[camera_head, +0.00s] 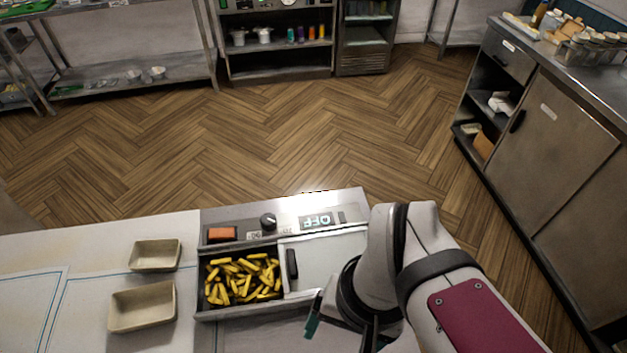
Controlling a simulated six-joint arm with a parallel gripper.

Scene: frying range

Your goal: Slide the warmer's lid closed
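The warmer (207,310) is a grey metal unit on the counter. Its left part is uncovered and holds yellow fries (242,280). The pale lid (322,258) lies over the right part, with a dark upright handle (292,263) near its left edge. My gripper (340,328) is below and to the right of the handle, apart from it in the picture. Its fingers are spread with nothing seen between them. My arm hides the right part of the lid and warmer.
An orange-red switch (222,234), a dark knob (268,221) and a display reading OFF upside down (316,221) sit along the warmer's far edge. Two empty beige trays (155,256) (142,307) stand left of it. The counter (60,250) between and around them is clear.

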